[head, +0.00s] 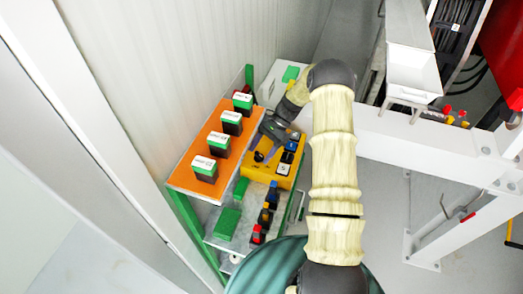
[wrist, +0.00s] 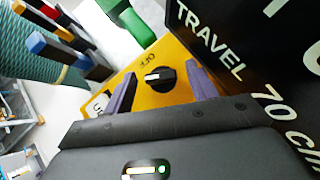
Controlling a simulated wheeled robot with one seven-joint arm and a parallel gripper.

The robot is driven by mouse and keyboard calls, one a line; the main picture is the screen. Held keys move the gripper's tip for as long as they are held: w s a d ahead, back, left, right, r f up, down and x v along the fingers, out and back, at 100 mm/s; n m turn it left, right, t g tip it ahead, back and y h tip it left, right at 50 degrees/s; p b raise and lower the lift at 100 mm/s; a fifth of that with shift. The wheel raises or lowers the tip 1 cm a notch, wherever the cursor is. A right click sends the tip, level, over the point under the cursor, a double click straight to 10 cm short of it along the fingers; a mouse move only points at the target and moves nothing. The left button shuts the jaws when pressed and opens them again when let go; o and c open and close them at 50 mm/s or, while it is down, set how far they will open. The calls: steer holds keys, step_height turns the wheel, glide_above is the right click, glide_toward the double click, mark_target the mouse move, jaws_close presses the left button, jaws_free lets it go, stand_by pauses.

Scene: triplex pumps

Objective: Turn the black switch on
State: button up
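The black switch (wrist: 163,77) is a round rotary knob with a white bar across it. It sits on a yellow panel (wrist: 150,101), with an upside-down "OFF" label just above it in the wrist view. The yellow panel also shows in the head view (head: 261,172), on a stand by the wall. My gripper (head: 263,152) is over the panel's left part. In the wrist view its two purple fingers (wrist: 162,72) are spread apart on either side of the switch, with nothing held. I cannot tell how far the fingertips are above the panel. The head view does not show the switch clearly.
An orange board (head: 190,176) with several green-and-black boxes stands left of the panel. A black "TRAVEL" box (wrist: 270,60) is close on the right in the wrist view. Red, blue and yellow connectors (head: 265,217) are below the panel. A white beam (head: 420,145) runs on the right.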

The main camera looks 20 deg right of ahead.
steer(key=m+t+p, duration=0.2)
steer(key=m, duration=0.1)
steer(key=shift+s+r+y+p, duration=0.2)
steer(key=shift+y+p, duration=0.1)
steer(key=shift+y, duration=0.1)
steer(key=m+t, duration=0.1)
steer(key=m+t+p, duration=0.1)
steer(key=m+t, duration=0.1)
steer(key=m, duration=0.1)
steer(key=shift+s+f+p, duration=0.15)
steer(key=shift+s+p, duration=0.1)
steer(key=shift+p, duration=0.1)
steer(key=m+t+b, duration=0.2)
steer(key=m+b, duration=0.1)
steer(key=shift+s+f+t+h, duration=0.1)
steer(key=shift+f+t+h, duration=0.2)
steer(key=shift+f, duration=0.05)
steer(key=m+t+b, duration=0.1)
steer(key=m+b, duration=0.1)
steer(key=b, duration=0.2)
steer(key=shift+h, duration=0.3)
